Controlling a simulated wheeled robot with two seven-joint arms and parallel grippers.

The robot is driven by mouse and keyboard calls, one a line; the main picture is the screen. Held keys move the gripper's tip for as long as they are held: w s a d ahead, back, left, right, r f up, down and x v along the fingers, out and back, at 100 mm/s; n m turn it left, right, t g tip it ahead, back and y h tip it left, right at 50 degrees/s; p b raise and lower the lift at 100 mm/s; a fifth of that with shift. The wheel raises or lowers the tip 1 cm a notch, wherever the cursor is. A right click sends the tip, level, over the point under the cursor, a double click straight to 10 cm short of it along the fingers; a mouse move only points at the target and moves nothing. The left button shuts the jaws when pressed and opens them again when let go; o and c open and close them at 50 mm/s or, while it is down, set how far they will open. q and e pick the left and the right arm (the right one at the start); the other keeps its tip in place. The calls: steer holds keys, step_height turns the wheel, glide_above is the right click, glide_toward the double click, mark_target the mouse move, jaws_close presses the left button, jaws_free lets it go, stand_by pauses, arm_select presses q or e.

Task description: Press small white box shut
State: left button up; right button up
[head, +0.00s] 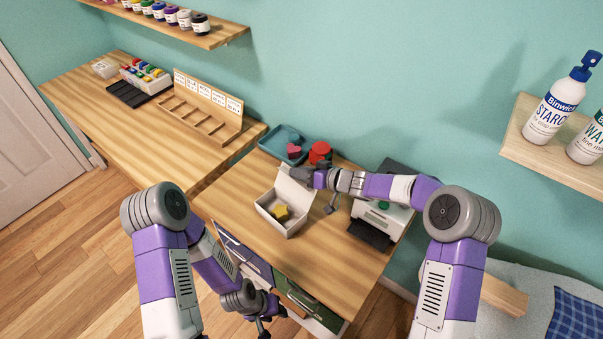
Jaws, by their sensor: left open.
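The small white box (268,213) stands on the wooden worktop with its lid (291,190) raised at the back. A yellow item (281,212) lies inside it. My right gripper (299,177) is at the upper back side of the raised lid, close to it or touching; I cannot tell which. Its fingers are too small and overlapped to show whether they are open or shut. My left gripper (264,326) is open and low, below the worktop in front of the drawers, well away from the box.
Behind the box are a blue-green tray (274,145) with pink and dark items and a red round thing (320,152). A white and black machine (381,219) stands at right. Drawers (290,288) are under the front edge. Worktop left of the box is clear.

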steer(key=shift+c, duration=0.2)
jaws_close()
stand_by(1.3)
